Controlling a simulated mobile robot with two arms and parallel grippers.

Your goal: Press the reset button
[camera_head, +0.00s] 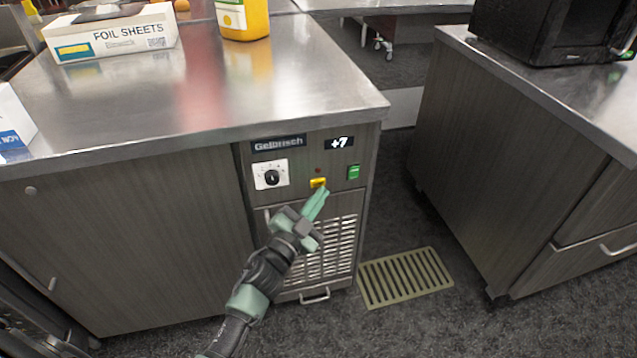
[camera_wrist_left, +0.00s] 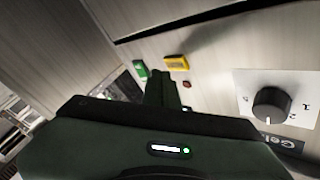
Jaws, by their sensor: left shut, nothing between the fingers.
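The control panel on the counter front has a yellow button (camera_head: 318,183), a green button (camera_head: 353,172) and a black knob (camera_head: 271,177) on a white plate. I see no label saying reset, so I cannot tell which is the reset button. The left wrist view also shows the yellow button (camera_wrist_left: 176,62), the green button (camera_wrist_left: 141,69) and the knob (camera_wrist_left: 271,105). My left gripper (camera_head: 322,192) is shut and empty. Its tips are just below the yellow button in the head view; I cannot tell if they touch it. My right gripper is not in view.
A display (camera_head: 340,143) reads +7 beside a Gelbrisch label (camera_head: 278,143). A vent grille (camera_head: 338,247) and a handle (camera_head: 314,296) are below. A foil sheets box (camera_head: 112,36) and yellow container (camera_head: 243,18) stand on the counter. A second counter (camera_head: 520,110) stands right, across an aisle.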

